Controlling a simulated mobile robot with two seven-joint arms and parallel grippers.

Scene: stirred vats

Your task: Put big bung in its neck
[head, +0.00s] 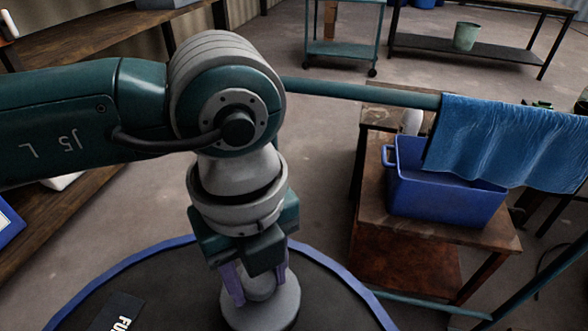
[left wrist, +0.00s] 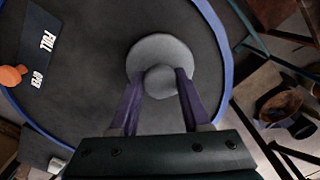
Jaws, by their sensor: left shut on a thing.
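The big bung (head: 262,306) is a grey disc with a rounded knob on top. It also shows in the left wrist view (left wrist: 148,48). My left gripper (head: 257,285) points down over the vat, its purple fingers shut on the bung's knob. In the left wrist view the fingertips (left wrist: 160,85) sit on either side of the knob. The vat's dark round top (head: 180,290) has a blue rim. The neck is not visible; the bung may hide it. I cannot tell whether the bung touches the vat top. My right gripper is not in view.
A dark label (head: 117,312) lies on the vat top. An orange knob-like thing (left wrist: 12,75) is at the left wrist view's left edge. To the right, a blue tub (head: 445,195) stands on a wooden table, below a blue cloth (head: 515,140) on a green rail (head: 360,92).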

